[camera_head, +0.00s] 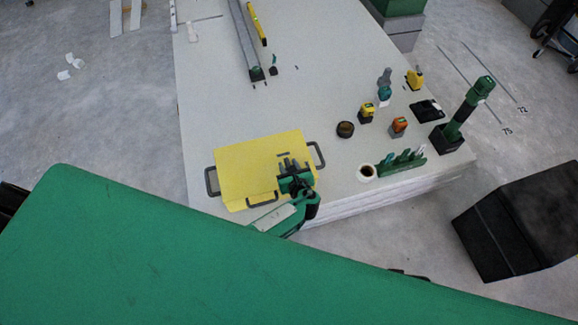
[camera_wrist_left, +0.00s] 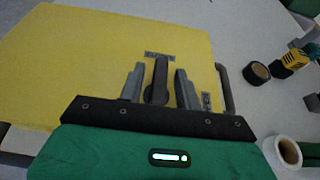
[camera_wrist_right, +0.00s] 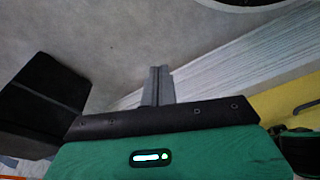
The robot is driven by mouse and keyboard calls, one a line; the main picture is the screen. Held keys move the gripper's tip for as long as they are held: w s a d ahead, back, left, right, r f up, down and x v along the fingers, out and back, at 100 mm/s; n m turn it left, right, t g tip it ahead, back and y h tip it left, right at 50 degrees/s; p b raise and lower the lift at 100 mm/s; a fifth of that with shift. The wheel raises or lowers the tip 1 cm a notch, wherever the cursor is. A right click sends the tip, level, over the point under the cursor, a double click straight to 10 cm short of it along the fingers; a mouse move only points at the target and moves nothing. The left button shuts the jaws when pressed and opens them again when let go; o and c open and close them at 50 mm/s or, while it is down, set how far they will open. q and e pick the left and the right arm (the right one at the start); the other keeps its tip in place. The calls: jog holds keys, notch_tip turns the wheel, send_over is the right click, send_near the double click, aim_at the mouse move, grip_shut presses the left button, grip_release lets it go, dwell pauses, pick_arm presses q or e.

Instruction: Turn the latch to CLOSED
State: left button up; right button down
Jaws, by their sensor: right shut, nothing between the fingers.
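The yellow panel (camera_head: 245,165) lies on the pale table with dark handles at its edges. In the left wrist view its latch (camera_wrist_left: 159,80) is a dark grey lever, its far end near a small label (camera_wrist_left: 160,56). A second label (camera_wrist_left: 207,101) sits to the right; I cannot read either surely. My left gripper (camera_head: 290,165) is over the panel's right part. In its wrist view the left gripper (camera_wrist_left: 158,88) is open, one finger on each side of the lever, with gaps showing. My right gripper (camera_wrist_right: 157,85) is shut and empty, off the table's side; the head view hides it.
Right of the panel stand a tape roll (camera_head: 367,172), a dark ring (camera_head: 345,129), a green tool rack (camera_head: 402,162) and a tall green torch-like tool (camera_head: 468,108). A yellow level (camera_head: 257,24) and a grey rail lie farther back. A black box (camera_head: 520,225) stands on the floor at right.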

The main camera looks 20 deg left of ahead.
jog(key=shift+w, duration=0.1)
